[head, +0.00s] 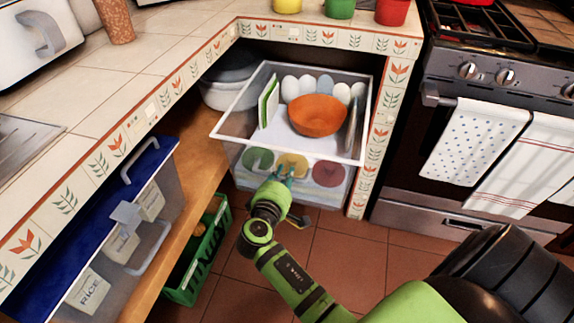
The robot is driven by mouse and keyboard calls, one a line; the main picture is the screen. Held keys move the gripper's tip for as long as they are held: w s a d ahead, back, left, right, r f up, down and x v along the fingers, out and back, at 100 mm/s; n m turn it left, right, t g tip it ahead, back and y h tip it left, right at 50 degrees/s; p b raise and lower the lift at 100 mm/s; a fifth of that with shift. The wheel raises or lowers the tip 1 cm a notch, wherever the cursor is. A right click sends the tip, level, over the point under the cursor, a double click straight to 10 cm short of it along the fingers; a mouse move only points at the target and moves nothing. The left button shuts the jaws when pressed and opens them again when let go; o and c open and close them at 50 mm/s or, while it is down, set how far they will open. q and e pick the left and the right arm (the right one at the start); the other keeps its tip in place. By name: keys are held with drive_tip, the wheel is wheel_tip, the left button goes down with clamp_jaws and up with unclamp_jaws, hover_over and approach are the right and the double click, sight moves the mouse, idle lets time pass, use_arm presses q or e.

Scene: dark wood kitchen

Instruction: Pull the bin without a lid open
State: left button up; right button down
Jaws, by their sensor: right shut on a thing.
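The bin without a lid (226,127) is clear with a white rim and sits in the open space under the corner counter, its front sticking out past the counter edge. It holds an orange bowl, upright plates and several white rounded items. Colored round shapes show through its lower front. My right gripper (286,174) is shut on the front of this bin, below the rim; the exact grip point is partly hidden by the gripper itself. The lidded bin, with a blue lid (75,222) and a RICE label, stands at the left. My left gripper is not in view.
A wooden shelf board (196,160) runs under the left counter. A green crate (193,262) stands on the floor below it. The oven (444,190) with hanging towels is right of the bin. Tiled floor (345,250) lies open in front, partly covered by my right arm.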

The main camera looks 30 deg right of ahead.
drive_tip(key=shift+s+a, duration=0.45)
drive_tip(key=shift+a, duration=0.05)
drive_tip(key=c, duration=1.1)
unclamp_jaws()
drive_tip(key=shift+a, duration=0.1)
drive_tip(key=v, duration=0.7)
drive_tip(key=shift+s, duration=0.2)
